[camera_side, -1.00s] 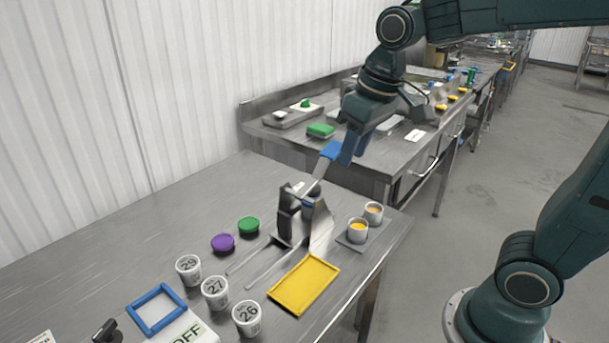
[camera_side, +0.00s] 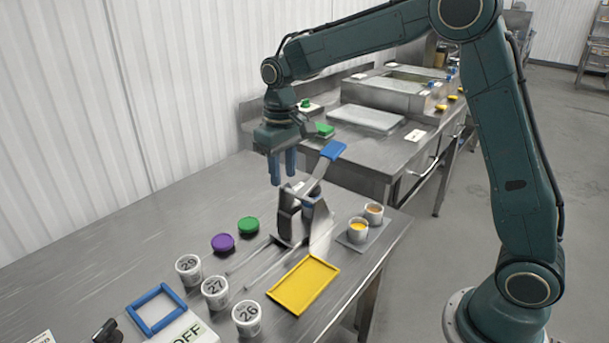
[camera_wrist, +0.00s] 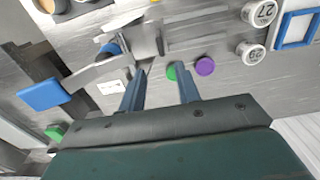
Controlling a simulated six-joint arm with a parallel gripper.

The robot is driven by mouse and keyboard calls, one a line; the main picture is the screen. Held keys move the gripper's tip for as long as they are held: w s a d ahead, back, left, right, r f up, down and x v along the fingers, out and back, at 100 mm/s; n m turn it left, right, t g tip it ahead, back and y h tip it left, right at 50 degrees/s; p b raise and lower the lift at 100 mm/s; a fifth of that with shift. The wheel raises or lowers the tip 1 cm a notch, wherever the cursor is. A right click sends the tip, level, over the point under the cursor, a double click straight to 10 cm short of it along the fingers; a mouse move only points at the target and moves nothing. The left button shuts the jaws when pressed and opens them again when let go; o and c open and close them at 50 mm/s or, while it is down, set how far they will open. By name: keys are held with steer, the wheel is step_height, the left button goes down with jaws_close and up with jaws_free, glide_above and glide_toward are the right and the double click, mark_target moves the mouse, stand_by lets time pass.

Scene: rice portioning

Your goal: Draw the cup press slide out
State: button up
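The cup press (camera_side: 290,221) stands on the steel table, with a metal body and a lever ending in a blue handle (camera_side: 333,150) raised to the upper right. Two thin rails (camera_side: 262,262) run from its base toward the lower left; I cannot make out the slide clearly. My gripper (camera_side: 283,181) points down above and behind the press, apart from it. Its two blue fingers are apart with nothing between them. In the wrist view the fingers (camera_wrist: 160,92) are also apart, and the blue handle (camera_wrist: 44,95) is at the left.
A green lid (camera_side: 248,225) and a purple lid (camera_side: 223,243) lie left of the press. Numbered cups (camera_side: 215,292) stand at the front left.

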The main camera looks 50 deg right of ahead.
mark_target(284, 213)
steer(key=shift+w+f, duration=0.1)
steer(key=shift+f, duration=0.15)
step_height(284, 213, down, 14)
steer(key=shift+r, duration=0.25)
stand_by(0.6)
jaws_close()
